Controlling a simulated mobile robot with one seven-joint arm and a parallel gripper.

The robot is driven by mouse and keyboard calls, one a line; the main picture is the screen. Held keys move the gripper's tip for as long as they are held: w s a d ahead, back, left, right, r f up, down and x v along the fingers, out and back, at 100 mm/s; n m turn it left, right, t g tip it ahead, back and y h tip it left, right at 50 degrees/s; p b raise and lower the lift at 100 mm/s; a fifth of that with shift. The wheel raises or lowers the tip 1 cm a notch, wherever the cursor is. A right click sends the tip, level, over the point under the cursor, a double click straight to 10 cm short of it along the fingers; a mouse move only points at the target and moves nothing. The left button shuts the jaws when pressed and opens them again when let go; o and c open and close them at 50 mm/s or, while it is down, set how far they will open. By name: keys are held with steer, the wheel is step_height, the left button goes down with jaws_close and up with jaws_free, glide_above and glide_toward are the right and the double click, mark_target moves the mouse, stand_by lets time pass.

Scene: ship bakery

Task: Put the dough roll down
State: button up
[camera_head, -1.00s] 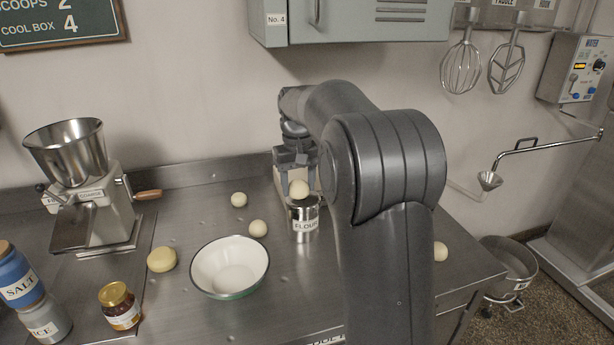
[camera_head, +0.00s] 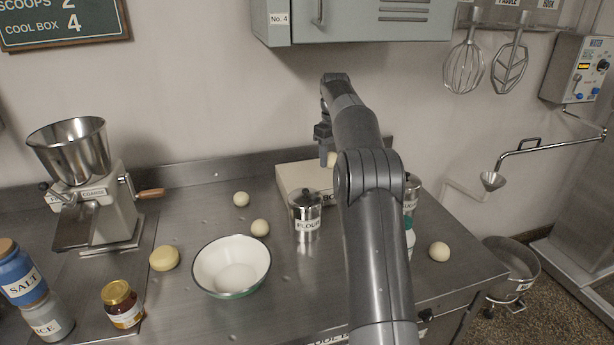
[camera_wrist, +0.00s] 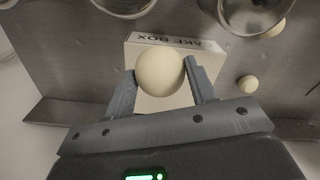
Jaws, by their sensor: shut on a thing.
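My gripper (camera_head: 325,146) is shut on a pale, round dough roll (camera_wrist: 160,70), with one finger on each side of it in the wrist view. The roll also shows in the head view (camera_head: 331,159), partly hidden by my arm. It is held above a pale box (camera_head: 290,179) at the back of the counter. The box's label, partly hidden, reads "AKE BOX" in the wrist view (camera_wrist: 190,42).
A mill (camera_head: 97,208), jars (camera_head: 121,304) and a yellowish disc (camera_head: 164,258) are at the left.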

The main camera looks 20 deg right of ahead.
glide_above(306, 185)
step_height(306, 185, down, 5)
steer(key=shift+f, duration=2.05)
steer(key=o, duration=1)
steer(key=shift+f, duration=0.15)
steer(key=shift+c, duration=0.2)
